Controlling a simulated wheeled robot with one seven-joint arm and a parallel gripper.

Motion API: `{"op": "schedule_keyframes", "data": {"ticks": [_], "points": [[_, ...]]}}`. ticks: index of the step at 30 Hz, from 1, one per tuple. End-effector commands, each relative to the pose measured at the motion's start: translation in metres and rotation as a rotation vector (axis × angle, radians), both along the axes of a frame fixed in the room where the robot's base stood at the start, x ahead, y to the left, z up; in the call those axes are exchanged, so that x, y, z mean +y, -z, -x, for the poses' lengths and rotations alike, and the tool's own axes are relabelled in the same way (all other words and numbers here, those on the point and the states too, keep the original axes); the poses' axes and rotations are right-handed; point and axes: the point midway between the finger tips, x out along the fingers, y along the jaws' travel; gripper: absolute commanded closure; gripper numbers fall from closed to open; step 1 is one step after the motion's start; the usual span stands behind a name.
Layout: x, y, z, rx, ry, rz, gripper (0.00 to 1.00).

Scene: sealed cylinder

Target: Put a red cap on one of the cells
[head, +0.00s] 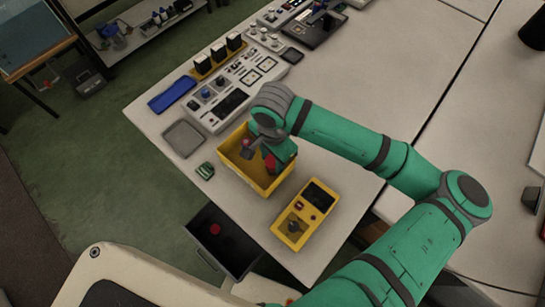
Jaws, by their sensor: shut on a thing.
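My gripper (262,153) is over the yellow bin (233,175), with its tips at or inside the opening. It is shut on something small. Red shows at its fingers and just beside them, but I cannot tell which red part is held. A round red cap (215,229) lies in the open dark drawer (236,249) below the table edge. Several dark cells (218,52) stand upright in a row on a yellow holder at the back of the table. They are too small to tell how their tops look.
A grey control panel (237,91) and blue tray (172,95) stand behind.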

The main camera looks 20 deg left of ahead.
Motion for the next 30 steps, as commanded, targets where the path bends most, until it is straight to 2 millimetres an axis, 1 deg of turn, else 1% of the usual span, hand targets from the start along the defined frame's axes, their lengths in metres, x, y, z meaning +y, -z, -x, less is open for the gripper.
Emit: {"op": "schedule_keyframes", "data": {"ticks": [15,27,28,29,30], "points": [[0.0000,0.0087,0.0011,0.001,0.000,0.000,0.91],[0.0000,0.0090,0.0010,0.000,0.000,0.000,0.91],[0.0000,0.0090,0.0010,0.000,0.000,0.000,0.58],[0.0000,0.0090,0.0010,0.000,0.000,0.000,0.51],[0.0000,0.0090,0.0010,0.000,0.000,0.000,0.42]]}}
